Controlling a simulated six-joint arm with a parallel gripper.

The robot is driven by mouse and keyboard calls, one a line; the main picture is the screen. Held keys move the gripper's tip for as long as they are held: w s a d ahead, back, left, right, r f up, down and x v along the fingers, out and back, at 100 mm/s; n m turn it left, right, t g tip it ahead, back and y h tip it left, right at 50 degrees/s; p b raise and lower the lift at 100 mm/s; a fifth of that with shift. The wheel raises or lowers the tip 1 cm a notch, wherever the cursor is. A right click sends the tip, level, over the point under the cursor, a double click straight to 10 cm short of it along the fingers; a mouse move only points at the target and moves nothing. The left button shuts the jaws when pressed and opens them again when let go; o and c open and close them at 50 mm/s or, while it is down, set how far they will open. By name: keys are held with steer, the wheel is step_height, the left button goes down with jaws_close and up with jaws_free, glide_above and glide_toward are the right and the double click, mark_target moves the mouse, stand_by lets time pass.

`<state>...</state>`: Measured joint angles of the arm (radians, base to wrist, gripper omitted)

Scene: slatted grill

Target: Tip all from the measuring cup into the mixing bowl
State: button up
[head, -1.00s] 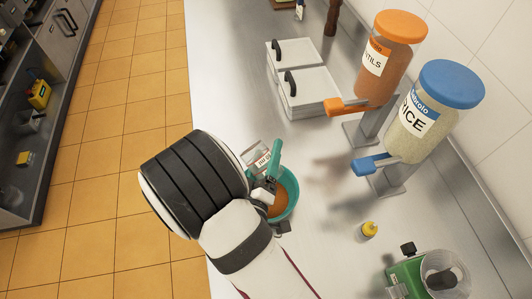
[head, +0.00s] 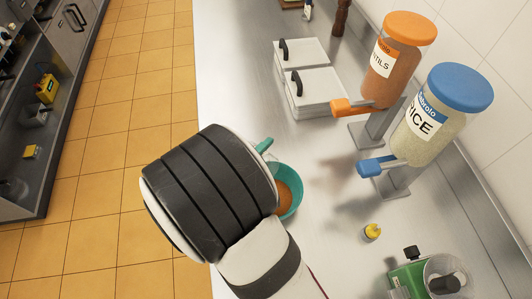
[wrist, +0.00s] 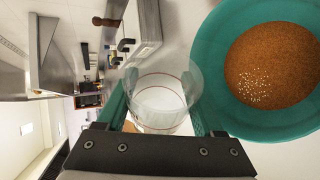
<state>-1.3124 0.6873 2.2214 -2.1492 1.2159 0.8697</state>
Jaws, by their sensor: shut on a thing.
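My gripper (wrist: 160,100) is shut on the clear measuring cup (wrist: 165,88), with one teal finger on each side of it. The cup looks tilted well over, beside the bowl's rim in the wrist view. I see no clear contents in it, but cannot tell if a few grains cling inside. The teal mixing bowl (wrist: 210,48) holds orange-brown lentils (wrist: 270,60) with a small scatter of pale grains on top. In the head view the bowl (head: 297,196) is partly hidden by my arm.
Lentil dispenser (head: 388,75) and rice dispenser (head: 438,130) stand right of the bowl. Lidded white containers (head: 312,92) are behind it. Counter between bowl and bottle is clear.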

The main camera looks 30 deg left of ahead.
steer(key=shift+a+r+n+g+h, duration=0.1)
steer(key=shift+r+n+g+h, duration=0.2)
steer(key=shift+r+n+h, duration=0.35)
steer(key=n+h, duration=0.2)
steer(key=shift+r+g+h, duration=0.3)
steer(key=shift+r+h, duration=0.05)
steer(key=shift+n, duration=0.25)
steer(key=r+n+h, duration=0.1)
steer(key=n+h, duration=0.1)
steer(key=shift+r+h, duration=0.1)
steer(key=shift+h, duration=0.3)
steer(key=shift+r+n+h, duration=0.45)
steer(key=shift+n+h, duration=0.35)
steer(key=shift+n, duration=0.1)
